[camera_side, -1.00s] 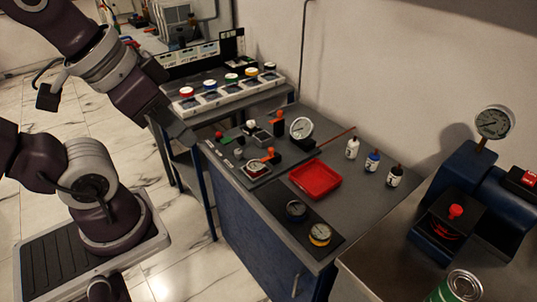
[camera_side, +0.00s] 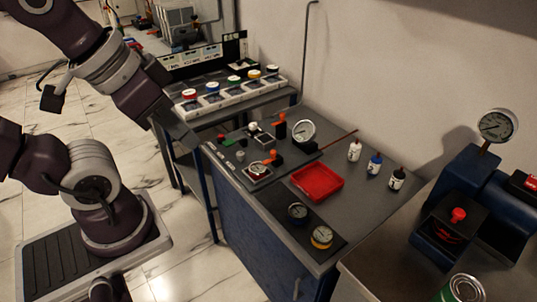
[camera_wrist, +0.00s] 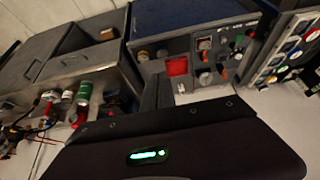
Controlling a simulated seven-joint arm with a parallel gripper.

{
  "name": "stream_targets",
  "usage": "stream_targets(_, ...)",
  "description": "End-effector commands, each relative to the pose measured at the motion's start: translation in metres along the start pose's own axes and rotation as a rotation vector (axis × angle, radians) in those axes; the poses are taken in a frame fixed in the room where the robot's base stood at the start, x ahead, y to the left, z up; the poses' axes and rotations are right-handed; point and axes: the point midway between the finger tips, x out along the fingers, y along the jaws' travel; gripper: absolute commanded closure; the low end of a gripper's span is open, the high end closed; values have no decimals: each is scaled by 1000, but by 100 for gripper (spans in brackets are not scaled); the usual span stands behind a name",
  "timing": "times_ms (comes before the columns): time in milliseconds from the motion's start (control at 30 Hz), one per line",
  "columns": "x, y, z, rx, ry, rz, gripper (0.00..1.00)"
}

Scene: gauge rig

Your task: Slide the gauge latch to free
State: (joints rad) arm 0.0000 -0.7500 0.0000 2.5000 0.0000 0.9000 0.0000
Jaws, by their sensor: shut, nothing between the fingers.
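The gauge rig (camera_side: 240,157) is a dark panel on the grey bench, with a round white-faced dial gauge (camera_side: 304,131) at its back right. An upright orange-topped handle (camera_side: 281,122) stands left of the dial, and another orange-handled part (camera_side: 272,157) sits nearer the front. I cannot tell which part is the latch or its position. My gripper (camera_side: 190,140) is shut and empty, in the air left of the panel and apart from it. In the wrist view, my gripper (camera_wrist: 157,92) points towards the bench, and the rig (camera_wrist: 222,48) shows small at upper right.
A red tray (camera_side: 317,182), two loose gauges (camera_side: 321,237) and several small bottles (camera_side: 374,163) share the bench. A rack with coloured caps (camera_side: 235,88) stands behind. A blue machine with a gauge (camera_side: 497,125) stands at right. The space above the bench is clear.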

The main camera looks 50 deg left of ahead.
Motion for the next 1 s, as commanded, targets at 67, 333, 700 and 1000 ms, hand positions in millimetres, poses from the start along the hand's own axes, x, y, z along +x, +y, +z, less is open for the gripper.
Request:
stream_targets(67,0,0,0,0,0,0,100)
stream_targets(333,0,0,0,0,0,0,100)
stream_targets(700,40,-32,-115,4,-146,-42,59)
stream_targets(1000,239,-144,-212,4,-378,-39,59)
